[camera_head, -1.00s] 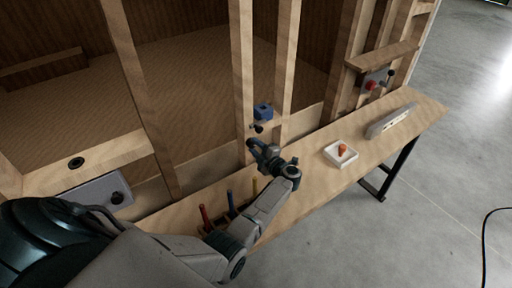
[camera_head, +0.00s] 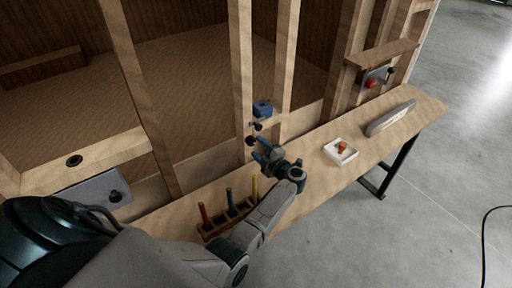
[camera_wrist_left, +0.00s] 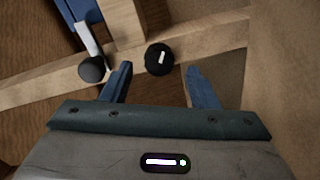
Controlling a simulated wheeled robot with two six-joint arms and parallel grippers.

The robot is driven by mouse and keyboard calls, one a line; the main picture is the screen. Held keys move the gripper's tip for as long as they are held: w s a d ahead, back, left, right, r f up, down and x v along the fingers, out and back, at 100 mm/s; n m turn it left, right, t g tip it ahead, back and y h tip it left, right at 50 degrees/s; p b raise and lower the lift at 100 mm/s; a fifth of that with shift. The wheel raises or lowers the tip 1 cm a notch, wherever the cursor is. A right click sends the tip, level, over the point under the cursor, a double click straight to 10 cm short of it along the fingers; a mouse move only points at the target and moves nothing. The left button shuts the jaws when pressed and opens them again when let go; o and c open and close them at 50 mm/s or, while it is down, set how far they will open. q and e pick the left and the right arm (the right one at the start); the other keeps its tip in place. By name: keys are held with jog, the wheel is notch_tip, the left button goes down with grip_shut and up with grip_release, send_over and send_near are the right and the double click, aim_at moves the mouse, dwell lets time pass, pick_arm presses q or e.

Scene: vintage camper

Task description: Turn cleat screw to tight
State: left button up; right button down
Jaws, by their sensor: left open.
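The cleat screw appears to be the round black knob (camera_head: 250,140) on the wooden frame; the wrist view shows this knob (camera_wrist_left: 159,57) with a short white mark, nearly upright and slightly tilted. My left gripper (camera_head: 261,150) is open and empty, just below and in front of the knob. In the wrist view its two blue fingers (camera_wrist_left: 160,78) are spread, with the knob beyond the gap between their tips, apparently untouched. A blue block (camera_head: 262,109) sits above, with a black ball-ended lever (camera_wrist_left: 92,69) beside the knob. My right gripper is not seen.
Wooden studs stand on both sides of the knob. A red-knobbed panel (camera_head: 376,77) is at the right.

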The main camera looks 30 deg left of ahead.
pick_arm(q)
jog(key=b+v, duration=0.2)
jog(key=v, duration=0.6)
jog(key=shift+d, duration=0.2)
jog(key=shift+s+f, duration=0.1)
